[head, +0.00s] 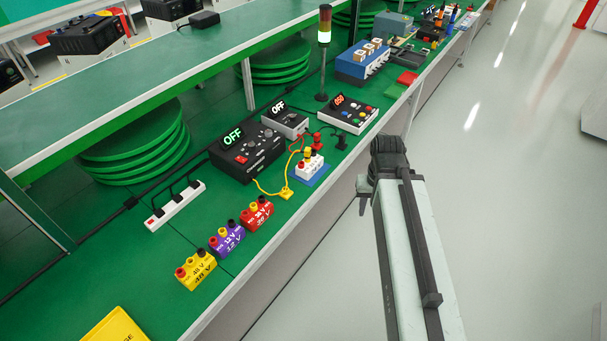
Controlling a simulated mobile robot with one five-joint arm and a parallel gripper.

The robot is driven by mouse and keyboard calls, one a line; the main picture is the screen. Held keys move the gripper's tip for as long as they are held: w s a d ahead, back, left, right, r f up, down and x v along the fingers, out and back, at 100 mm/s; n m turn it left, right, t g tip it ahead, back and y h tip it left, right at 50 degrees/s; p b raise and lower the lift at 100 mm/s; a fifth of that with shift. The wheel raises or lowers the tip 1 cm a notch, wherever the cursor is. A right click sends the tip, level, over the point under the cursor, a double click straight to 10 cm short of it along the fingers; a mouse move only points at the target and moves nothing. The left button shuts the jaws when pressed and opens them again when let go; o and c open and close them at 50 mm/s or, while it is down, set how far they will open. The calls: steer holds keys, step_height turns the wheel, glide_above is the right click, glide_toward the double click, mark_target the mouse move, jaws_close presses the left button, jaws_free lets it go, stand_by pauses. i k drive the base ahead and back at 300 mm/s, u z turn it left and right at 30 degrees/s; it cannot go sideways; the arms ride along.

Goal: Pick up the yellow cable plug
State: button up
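The yellow cable plug (286,194) lies on the green bench top near its front edge, just left of a blue base with a white block. A thin yellow cable (262,188) runs from the plug to the black power supply (248,152), whose display reads OFF. Another stretch of yellow cable rises from the plug toward the white-and-red block. My gripper (362,195) is out past the bench's front edge, to the right of the plug and apart from it. It is small and dark here, and its finger gap is unclear.
Red (257,213), purple (227,238) and yellow (196,269) voltage blocks stand along the front edge. A white power strip (175,206) lies behind them. A signal tower (323,50) stands farther back. The aisle floor on the right is clear.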

mark_target(307, 150)
steer(key=u, duration=0.4)
steer(key=i, duration=1)
steer(key=u, duration=2.4)
steer(key=k, duration=1.2)
steer(key=z, duration=0.35)
steer(key=i, duration=1)
steer(key=u, duration=0.05)
